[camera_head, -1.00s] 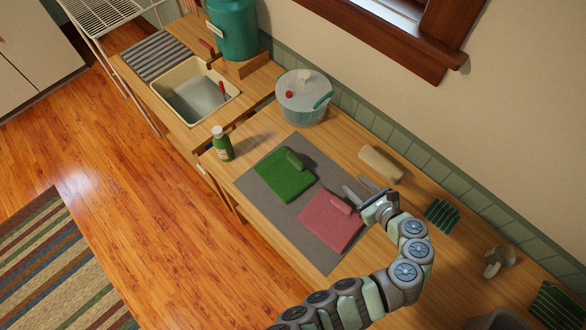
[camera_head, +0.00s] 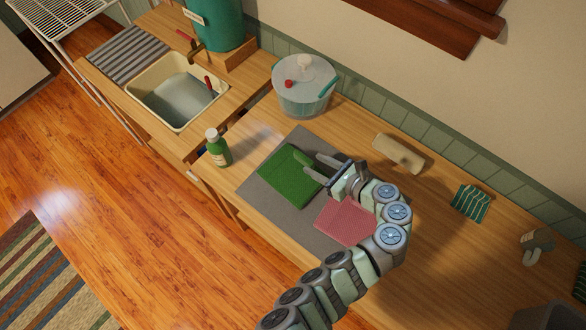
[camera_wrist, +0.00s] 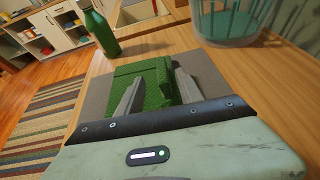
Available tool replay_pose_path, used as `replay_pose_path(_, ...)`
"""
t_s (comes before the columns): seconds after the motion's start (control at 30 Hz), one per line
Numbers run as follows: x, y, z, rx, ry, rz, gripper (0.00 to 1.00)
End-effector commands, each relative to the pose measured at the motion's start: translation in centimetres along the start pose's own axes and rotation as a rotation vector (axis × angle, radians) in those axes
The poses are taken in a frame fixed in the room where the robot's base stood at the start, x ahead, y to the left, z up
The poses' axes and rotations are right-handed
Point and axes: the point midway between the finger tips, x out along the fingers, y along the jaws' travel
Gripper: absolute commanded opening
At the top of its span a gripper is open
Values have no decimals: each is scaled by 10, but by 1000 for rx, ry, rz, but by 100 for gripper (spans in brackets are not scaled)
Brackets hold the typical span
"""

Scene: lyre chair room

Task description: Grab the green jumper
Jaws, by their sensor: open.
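The green jumper (camera_head: 287,180) lies folded flat on a grey mat (camera_head: 262,204) on the wooden counter, with a raised fold along its right edge. My gripper (camera_head: 318,168) is open and empty, its fingers pointing left at the jumper's right side. In the wrist view the jumper (camera_wrist: 142,82) lies ahead of and between the two open fingers (camera_wrist: 157,85). I cannot tell whether the fingertips touch it. A folded pink jumper (camera_head: 344,222) lies on the same mat, partly hidden by my arm.
A green bottle (camera_head: 217,148) stands left of the mat. A clear lidded tub (camera_head: 304,88) stands behind it, and a beige roll-like item (camera_head: 399,153) lies right of the tub. A sink (camera_head: 176,98) is at the upper left. A green striped cloth (camera_head: 470,203) lies at the right.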

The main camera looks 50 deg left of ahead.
Motion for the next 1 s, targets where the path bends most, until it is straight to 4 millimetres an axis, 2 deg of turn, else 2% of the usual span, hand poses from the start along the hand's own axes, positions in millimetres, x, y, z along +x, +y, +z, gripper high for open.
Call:
replay_pose_path(0.03,8,1,0,0,0,4,44)
replay_pose_path(0.27,24,-1,-2,-2,2,2,44)
replay_pose_path(0.57,63,-3,-7,-1,0,3,44)
replay_pose_path(0.8,65,-4,-8,-1,1,-1,44)
replay_pose_path(1.0,65,-4,-8,-1,1,-1,27)
